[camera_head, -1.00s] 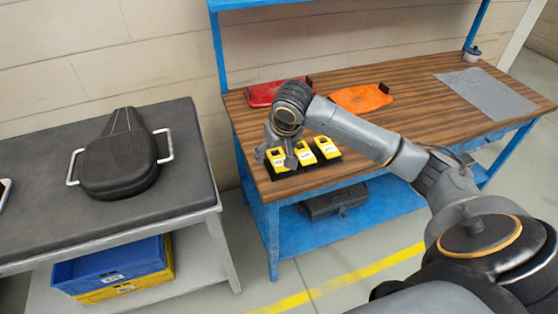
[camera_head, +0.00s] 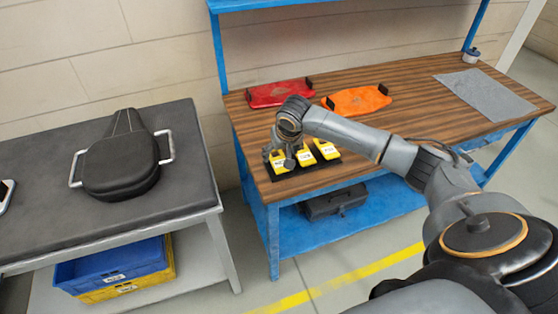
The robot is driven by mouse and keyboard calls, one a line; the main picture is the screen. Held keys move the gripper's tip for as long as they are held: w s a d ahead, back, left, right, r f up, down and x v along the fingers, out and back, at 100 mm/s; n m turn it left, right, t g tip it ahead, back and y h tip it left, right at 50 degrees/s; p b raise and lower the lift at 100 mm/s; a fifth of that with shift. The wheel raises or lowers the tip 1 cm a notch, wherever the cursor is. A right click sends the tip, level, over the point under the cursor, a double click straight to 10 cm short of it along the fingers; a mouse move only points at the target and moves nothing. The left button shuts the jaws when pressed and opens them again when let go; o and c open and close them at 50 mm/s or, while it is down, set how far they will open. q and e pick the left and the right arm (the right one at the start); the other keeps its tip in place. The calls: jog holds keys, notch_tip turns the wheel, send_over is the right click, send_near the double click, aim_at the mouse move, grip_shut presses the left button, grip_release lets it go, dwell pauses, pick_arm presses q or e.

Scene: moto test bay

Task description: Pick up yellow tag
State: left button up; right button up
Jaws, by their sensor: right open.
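Three yellow tags lie in a row on a black holder (camera_head: 308,168) at the near left corner of the wooden bench top. The left tag (camera_head: 279,162), the middle tag (camera_head: 304,158) and the right tag (camera_head: 326,149) all show in part. My right gripper (camera_head: 280,158) is open and points down over the left and middle tags, hiding parts of them. I cannot tell whether its fingers touch a tag. My left gripper is not in view.
A red tray (camera_head: 279,93) and an orange tray (camera_head: 356,100) lie behind on the wooden bench (camera_head: 420,110). A grey cloth (camera_head: 486,94) lies to the right. A dark table (camera_head: 50,205) with a black seat (camera_head: 120,162) stands left, across a gap.

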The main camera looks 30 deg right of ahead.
aim_at(279, 161)
jog(key=shift+x, duration=1.7)
jog(key=shift+s+f+p, duration=0.2)
jog(key=shift+f+p, duration=0.05)
jog(key=shift+p, duration=0.2)
jog(key=c, duration=1)
